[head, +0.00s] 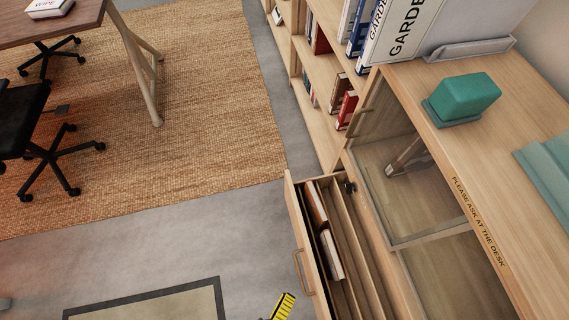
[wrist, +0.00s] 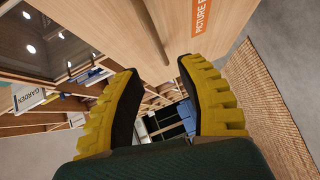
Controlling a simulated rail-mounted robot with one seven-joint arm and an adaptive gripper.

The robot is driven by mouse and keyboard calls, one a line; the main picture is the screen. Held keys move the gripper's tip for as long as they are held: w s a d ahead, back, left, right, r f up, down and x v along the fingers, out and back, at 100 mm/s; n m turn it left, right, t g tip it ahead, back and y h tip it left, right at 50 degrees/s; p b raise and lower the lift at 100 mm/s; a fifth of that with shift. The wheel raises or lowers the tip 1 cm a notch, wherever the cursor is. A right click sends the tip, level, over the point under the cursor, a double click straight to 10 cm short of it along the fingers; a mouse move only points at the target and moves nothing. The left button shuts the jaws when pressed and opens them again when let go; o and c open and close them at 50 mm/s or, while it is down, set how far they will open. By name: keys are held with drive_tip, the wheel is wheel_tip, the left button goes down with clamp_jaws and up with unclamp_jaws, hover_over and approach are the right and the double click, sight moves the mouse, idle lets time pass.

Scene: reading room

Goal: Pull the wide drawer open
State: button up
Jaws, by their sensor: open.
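The wide drawer (head: 293,222) stands out from the cabinet at the bottom of the head view, with books and dividers inside. Its bar handle (head: 302,271) is on the front panel. In the wrist view a wooden front panel (wrist: 105,30) with an orange label carries a bar handle (wrist: 155,30). My gripper (wrist: 160,70) is open and empty, its yellow fingers apart. The handle lies beyond the fingertips, and no contact shows. In the head view only a yellow part of my gripper (head: 283,307) shows, below the drawer handle; the rest is out of frame.
A glass-fronted cabinet (head: 415,190) stands right of the drawer. A teal box (head: 465,97) sits on its top. Bookshelves (head: 318,65) run beyond. A desk and a black chair (head: 48,150) stand farther left.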

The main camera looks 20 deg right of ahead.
drive_tip(key=shift+v, duration=1.8)
